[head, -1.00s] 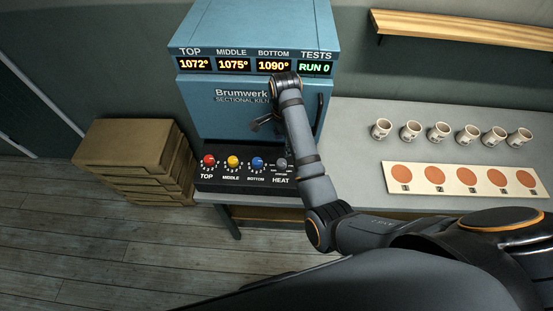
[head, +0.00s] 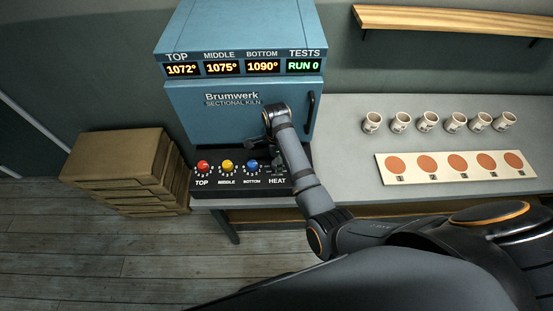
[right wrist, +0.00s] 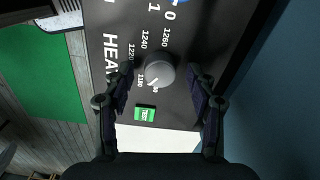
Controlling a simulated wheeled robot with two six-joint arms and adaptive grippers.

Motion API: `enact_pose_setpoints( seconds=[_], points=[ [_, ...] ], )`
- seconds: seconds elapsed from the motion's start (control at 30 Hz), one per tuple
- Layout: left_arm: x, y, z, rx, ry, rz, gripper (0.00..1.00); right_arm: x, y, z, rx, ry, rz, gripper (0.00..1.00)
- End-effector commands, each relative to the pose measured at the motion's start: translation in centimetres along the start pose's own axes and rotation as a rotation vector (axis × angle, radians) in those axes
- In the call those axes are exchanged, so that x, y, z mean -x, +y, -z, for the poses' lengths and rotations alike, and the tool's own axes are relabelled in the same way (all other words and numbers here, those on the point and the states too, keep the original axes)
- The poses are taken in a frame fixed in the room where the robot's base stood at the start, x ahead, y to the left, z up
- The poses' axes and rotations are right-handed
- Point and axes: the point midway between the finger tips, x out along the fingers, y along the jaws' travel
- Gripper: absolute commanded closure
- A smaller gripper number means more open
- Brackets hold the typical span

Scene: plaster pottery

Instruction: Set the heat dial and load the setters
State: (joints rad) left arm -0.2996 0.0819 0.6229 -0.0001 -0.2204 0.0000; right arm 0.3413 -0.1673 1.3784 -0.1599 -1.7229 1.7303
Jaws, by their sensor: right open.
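The kiln's control panel (head: 240,187) has red, yellow and blue knobs and a heat dial at its right end. In the right wrist view the grey heat dial (right wrist: 160,72) has a white pointer aimed toward the low-number side; the exact setting is unclear. My right gripper (right wrist: 163,80) is open, its fingers on either side of the dial with visible gaps. In the head view the right gripper (head: 273,154) hangs over the panel's right end and largely hides the dial. Several white cups (head: 428,122) stand on the bench. My left gripper is out of view.
The blue kiln (head: 240,120) is closed; its display reads RUN 0. A pale board (head: 456,176) with several orange discs lies before the cups. A green TEST button (right wrist: 145,114) sits beside the dial. Brown boxes (head: 130,165) stand left. A wooden shelf (head: 450,21) hangs above.

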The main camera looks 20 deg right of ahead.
Motion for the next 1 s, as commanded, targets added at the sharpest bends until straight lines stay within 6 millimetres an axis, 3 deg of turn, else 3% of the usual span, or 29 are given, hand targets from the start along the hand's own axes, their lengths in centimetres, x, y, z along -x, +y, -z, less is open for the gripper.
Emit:
enact_pose_setpoints(
  seconds=[0.27, 0.7, 1.0],
  points=[
    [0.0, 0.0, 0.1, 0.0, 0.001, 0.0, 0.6, -0.3, 0.0, 0.0, 0.0, 0.0, 0.001, 0.43],
    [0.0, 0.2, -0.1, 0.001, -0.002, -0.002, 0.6, -0.3, 0.0, 0.0, 0.001, -0.001, 0.001, 0.97],
    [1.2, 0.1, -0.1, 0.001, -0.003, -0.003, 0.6, 0.0, 0.0, 0.0, 0.056, 0.0, 0.0, 0.97]
  ],
)
